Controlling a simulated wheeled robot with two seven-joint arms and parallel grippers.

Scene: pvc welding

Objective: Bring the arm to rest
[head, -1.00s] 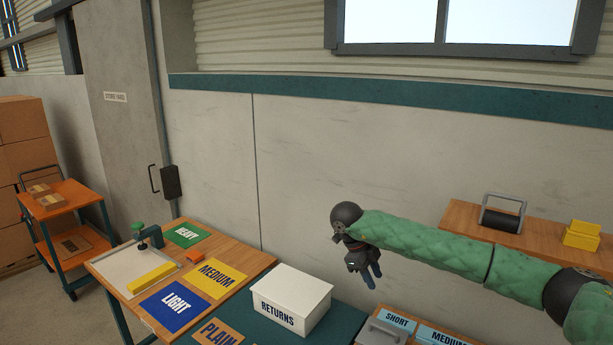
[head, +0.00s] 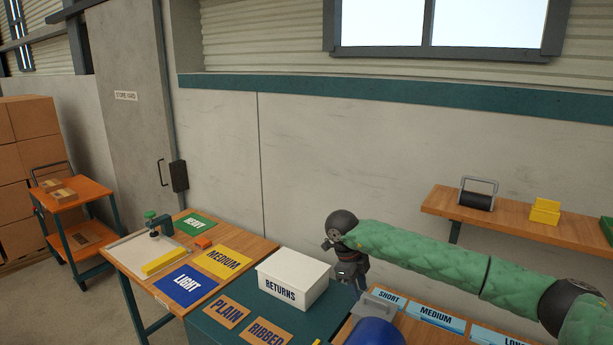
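My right arm, in a green quilted sleeve, comes in from the right in the head view. Its gripper (head: 357,284) hangs down from the dark wrist, just right of the white RETURNS box (head: 305,284) and behind a grey handle. The fingers are small and partly hidden, so I cannot tell whether they are open or shut. I see nothing clearly held in it. My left gripper and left arm are out of view.
A wooden table (head: 128,262) on the left carries HEAVY, MEDIUM and LIGHT mats, a yellow block (head: 164,262) and a clamp. A blue cylinder (head: 375,333) stands at the front. A wall shelf (head: 510,217) holds a roller and yellow boxes. An orange cart (head: 85,190) stands far left.

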